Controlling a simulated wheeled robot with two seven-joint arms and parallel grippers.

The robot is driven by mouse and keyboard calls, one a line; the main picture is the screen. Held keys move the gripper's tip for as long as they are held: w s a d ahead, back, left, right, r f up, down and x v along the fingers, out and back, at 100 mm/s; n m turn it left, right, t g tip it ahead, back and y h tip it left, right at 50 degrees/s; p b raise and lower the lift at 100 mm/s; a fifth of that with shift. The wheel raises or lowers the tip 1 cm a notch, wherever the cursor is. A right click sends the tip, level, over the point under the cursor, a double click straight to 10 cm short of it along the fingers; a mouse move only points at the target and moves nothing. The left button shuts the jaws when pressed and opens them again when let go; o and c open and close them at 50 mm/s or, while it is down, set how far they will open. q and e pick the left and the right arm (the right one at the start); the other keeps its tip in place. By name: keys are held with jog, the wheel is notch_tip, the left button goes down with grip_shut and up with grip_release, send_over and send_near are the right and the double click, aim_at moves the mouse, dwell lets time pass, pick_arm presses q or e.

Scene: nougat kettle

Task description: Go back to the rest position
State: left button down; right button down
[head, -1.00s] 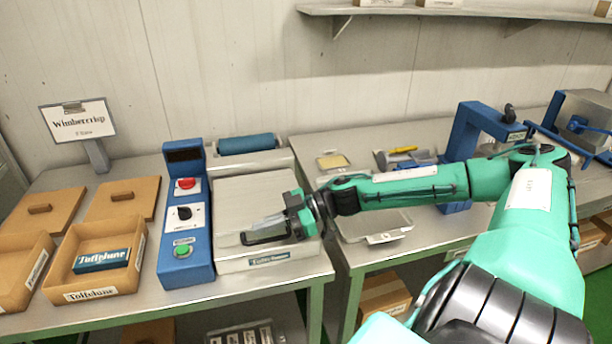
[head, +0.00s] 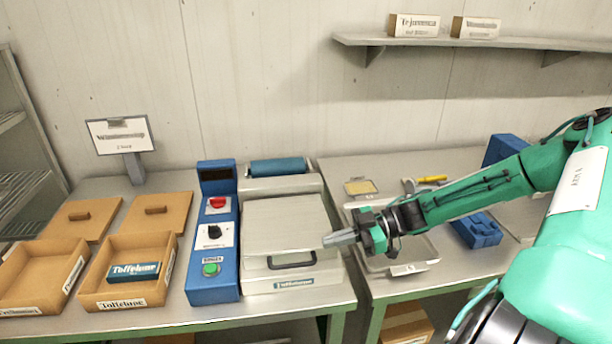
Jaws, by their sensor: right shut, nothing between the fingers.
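My right gripper (head: 346,239) is shut and empty. Its fingertips point left, beside the right edge of the grey machine's lid (head: 285,225), above and to the right of the black handle (head: 291,261). The lid is down on the machine (head: 294,285). My left gripper is not in the head view.
A blue control box (head: 212,262) with red and green buttons stands left of the machine. Open brown boxes (head: 40,271) sit at the left, one holding a Toffelune pack (head: 133,271). A metal tray (head: 403,268) lies below my right forearm. A shelf (head: 480,42) is on the wall.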

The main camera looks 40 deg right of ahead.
jog(key=shift+f, duration=0.1)
jog(key=s+a+f+m+h, duration=0.3)
jog(key=a+f+h, duration=0.2)
jog(key=a+f, duration=0.45)
jog(key=s+a+f+m+h, duration=0.3)
jog(key=a+f+m+h, duration=0.15)
jog(key=a+f, duration=0.55)
jog(key=s+a+m+g+h, duration=0.1)
jog(key=s+m+g+h, duration=0.3)
jog(key=s, duration=0.7)
notch_tip(320, 180, down, 30)
jog(key=n+g, duration=0.1)
jog(key=g, duration=0.1)
jog(key=s+d+f+g, duration=0.1)
jog(key=s+d+f, duration=0.2)
jog(key=s+f, duration=1.6)
notch_tip(320, 180, down, 2)
jog(key=shift+s+y, duration=0.35)
jog(key=shift+s, duration=0.05)
